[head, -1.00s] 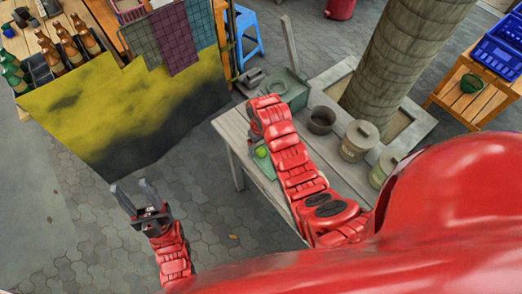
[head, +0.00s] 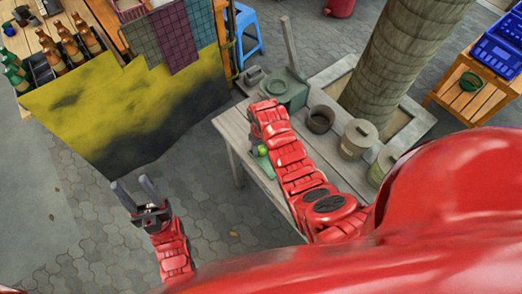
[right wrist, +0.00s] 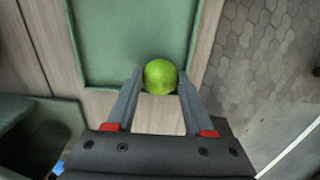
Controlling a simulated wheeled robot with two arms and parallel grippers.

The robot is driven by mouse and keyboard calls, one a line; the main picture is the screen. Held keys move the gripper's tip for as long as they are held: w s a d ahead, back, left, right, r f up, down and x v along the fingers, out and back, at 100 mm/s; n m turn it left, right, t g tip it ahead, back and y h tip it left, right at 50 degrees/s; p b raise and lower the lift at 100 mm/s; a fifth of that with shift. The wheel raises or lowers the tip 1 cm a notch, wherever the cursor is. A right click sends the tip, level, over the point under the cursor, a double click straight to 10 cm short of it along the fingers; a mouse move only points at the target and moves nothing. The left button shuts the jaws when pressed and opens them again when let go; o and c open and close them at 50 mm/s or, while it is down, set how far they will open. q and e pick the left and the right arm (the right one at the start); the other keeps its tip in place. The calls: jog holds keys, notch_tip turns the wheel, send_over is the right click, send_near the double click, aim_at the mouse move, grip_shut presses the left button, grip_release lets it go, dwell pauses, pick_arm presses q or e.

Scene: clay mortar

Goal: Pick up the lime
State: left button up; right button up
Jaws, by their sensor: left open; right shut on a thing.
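The green lime (right wrist: 160,76) sits between the fingertips of my right gripper (right wrist: 157,82) in the right wrist view, with a finger touching each side. In that view it overlaps the near rim of the green tray (right wrist: 132,35). I cannot tell how far it is above the surface. In the head view the lime (head: 263,150) shows as a small green spot beside my right arm, which hides most of the right gripper. My left gripper (head: 132,184) is open and empty over the paving, well left of the table.
The wooden table (head: 232,130) also bears a dark pot (head: 320,119), a lidded jar (head: 357,139) and a green box (head: 287,92). A thick trunk (head: 405,55) rises behind. A stall with bottles (head: 60,45) stands at the left; paving between is clear.

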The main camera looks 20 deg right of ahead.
grip_shut()
